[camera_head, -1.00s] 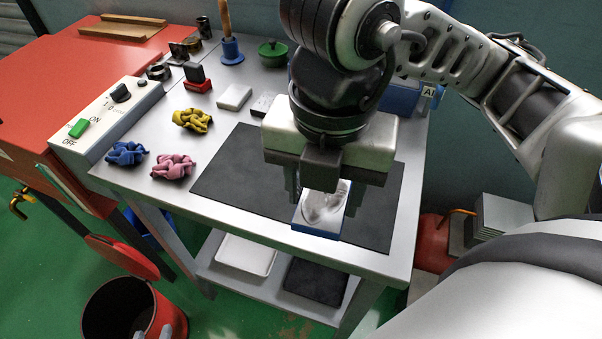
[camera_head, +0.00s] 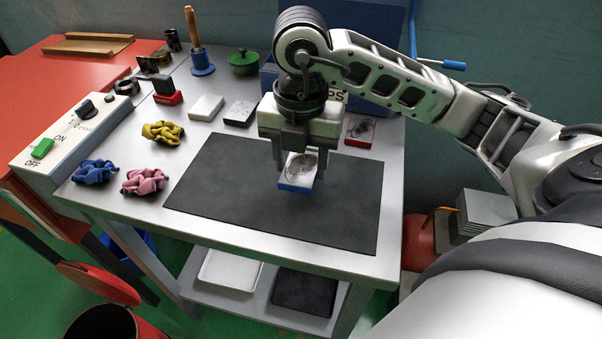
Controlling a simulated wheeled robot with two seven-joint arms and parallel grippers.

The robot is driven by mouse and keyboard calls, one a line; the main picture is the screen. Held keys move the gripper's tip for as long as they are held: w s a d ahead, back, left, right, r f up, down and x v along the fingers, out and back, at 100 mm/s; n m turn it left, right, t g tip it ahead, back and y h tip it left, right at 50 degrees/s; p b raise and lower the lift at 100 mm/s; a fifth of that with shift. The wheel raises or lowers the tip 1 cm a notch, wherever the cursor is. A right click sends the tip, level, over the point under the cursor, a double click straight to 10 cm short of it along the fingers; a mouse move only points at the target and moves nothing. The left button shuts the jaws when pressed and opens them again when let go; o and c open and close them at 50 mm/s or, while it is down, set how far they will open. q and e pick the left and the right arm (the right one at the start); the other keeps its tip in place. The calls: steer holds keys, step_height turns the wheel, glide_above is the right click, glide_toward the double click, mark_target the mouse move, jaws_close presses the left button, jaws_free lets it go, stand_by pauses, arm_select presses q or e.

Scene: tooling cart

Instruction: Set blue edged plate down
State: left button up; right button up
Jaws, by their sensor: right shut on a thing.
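The blue edged plate (camera_head: 299,172) has a pale top with a grey smudged patch and a blue rim along its front. My right gripper (camera_head: 299,160) points down over the dark mat (camera_head: 270,220) and is shut on this plate, with its fingers at the plate's sides. The plate is over the back right part of the mat; whether it touches the mat I cannot tell. My left gripper is not in view.
A red edged plate (camera_head: 360,128) stands just right of the gripper. A black edged plate (camera_head: 240,112) and a white block (camera_head: 206,107) lie behind the mat. Yellow (camera_head: 162,132), blue (camera_head: 94,171) and pink (camera_head: 145,181) knots lie left. The mat's front and left are clear.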

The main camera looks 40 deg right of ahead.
mark_target(301, 164)
steer(key=shift+w+d+f, duration=0.1)
steer(key=shift+w+f, duration=0.05)
steer(key=shift+f, duration=0.8)
steer(key=shift+w+d+f, duration=0.1)
steer(key=shift+w+f, duration=0.05)
steer(key=shift+f, duration=0.8)
steer(key=shift+f, duration=0.15)
steer(key=o, duration=1.4)
step_height(301, 164, up, 12)
steer(key=shift+r+p, duration=0.15)
steer(key=shift+p, duration=0.9)
steer(key=shift+s, duration=0.15)
